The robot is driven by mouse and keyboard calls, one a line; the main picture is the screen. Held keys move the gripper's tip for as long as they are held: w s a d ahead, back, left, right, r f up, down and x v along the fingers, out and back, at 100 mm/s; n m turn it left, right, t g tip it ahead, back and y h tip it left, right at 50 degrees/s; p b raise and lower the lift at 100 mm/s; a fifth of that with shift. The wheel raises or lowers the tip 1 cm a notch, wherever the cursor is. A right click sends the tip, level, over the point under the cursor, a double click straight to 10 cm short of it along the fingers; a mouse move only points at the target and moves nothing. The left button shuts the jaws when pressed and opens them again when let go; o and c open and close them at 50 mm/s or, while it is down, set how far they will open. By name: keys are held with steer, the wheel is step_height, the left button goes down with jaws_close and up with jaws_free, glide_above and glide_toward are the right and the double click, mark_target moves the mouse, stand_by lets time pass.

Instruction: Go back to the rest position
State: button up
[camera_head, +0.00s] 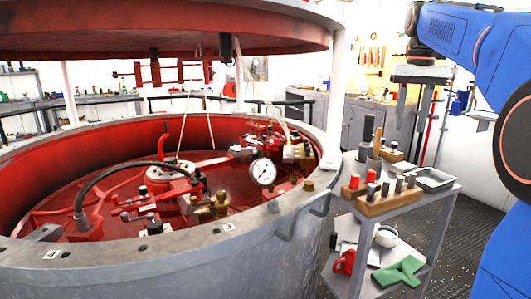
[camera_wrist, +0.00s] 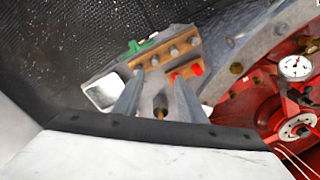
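My gripper (camera_head: 412,122) hangs from my blue arm at the upper right of the head view, fingers pointing down, above and behind the small grey cart (camera_head: 402,206). In the wrist view my gripper (camera_wrist: 157,90) has its two grey fingers spread apart, with nothing held between them. A dark upright tool with a wooden part (camera_wrist: 160,104) shows in the gap, lower down on the cart; it looks apart from the fingers.
The large red-lined vessel (camera_head: 285,222) with a gauge (camera_head: 263,172) stands left. Dark floor (camera_head: 445,262) lies right of the cart.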

steer(key=s+a+f+n+t, duration=0.1)
steer(key=s+a+f, duration=0.3)
steer(key=s+f, duration=0.5)
steer(key=s+a+f+n+t, duration=0.1)
steer(key=s+a+f, duration=0.4)
steer(key=s+f, duration=0.5)
steer(key=s+a+f+n+t, duration=0.1)
steer(key=s+a+f+t, duration=0.1)
steer(key=s+a+f, duration=0.3)
steer(key=s+f, duration=0.4)
steer(key=f, duration=0.5)
steer(key=shift+s, duration=0.3)
steer(key=shift+o, duration=0.6)
